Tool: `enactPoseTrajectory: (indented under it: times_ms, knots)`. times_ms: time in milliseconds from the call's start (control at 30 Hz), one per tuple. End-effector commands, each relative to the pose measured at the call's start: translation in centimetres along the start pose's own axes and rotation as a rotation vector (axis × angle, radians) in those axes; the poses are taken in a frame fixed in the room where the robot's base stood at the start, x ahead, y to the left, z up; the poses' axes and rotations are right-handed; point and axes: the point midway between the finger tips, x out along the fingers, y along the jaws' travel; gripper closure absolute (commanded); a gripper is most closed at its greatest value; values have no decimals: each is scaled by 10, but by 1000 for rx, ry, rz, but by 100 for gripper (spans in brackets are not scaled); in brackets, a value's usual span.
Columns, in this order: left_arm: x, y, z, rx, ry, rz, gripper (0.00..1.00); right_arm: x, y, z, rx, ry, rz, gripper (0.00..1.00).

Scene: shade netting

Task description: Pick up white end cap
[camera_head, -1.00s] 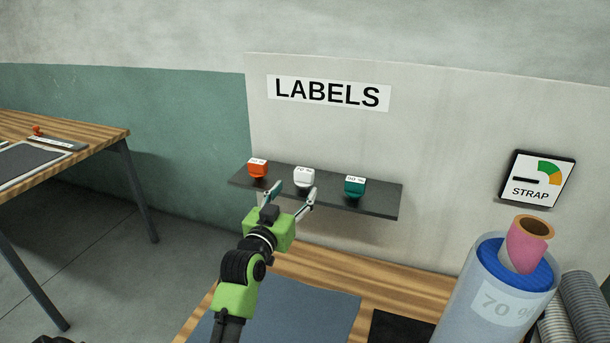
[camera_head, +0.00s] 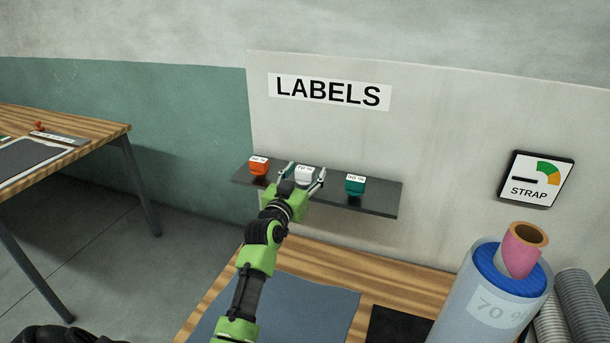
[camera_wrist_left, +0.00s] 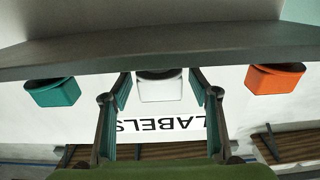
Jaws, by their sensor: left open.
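The white end cap (camera_head: 304,173) stands in the middle of the dark wall shelf, between an orange cap and a teal cap. Its lower part is hidden behind my gripper in the head view. It also shows in the left wrist view (camera_wrist_left: 159,86), which is upside down. My left gripper (camera_head: 303,174) is open, with one finger on each side of the white cap. In the wrist view the gaps beside the cap look small, and I cannot tell whether a finger touches it. My right gripper is not in view.
The orange cap (camera_head: 259,165) is left on the shelf (camera_head: 379,205) and the teal cap (camera_head: 355,185) right. Below is a wooden bench (camera_head: 410,275) with a blue-grey mat (camera_head: 310,300). A large roll (camera_head: 488,300) with a pink cone (camera_head: 522,250) stands at right.

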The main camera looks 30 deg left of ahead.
Motion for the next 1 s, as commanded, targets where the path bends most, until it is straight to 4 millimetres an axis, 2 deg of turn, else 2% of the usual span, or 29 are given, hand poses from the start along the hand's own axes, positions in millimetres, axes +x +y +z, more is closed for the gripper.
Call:
enactPoseTrajectory:
  times_ms: [100,133,233,267,667,833,933,1000]
  knots:
    - [0,0,0,1,0,0,44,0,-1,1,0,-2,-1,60]
    - [0,0,0,1,0,0,50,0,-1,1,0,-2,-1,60]
    - [0,0,0,1,0,0,76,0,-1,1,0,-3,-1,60]
    - [0,0,0,1,0,0,80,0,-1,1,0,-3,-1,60]
    - [0,0,-2,1,1,0,80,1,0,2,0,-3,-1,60]
    - [0,0,-15,0,3,0,80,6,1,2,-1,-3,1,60]
    - [0,0,-31,1,7,-1,80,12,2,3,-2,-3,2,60]
    - [-8,4,-41,1,4,1,80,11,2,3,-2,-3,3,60]
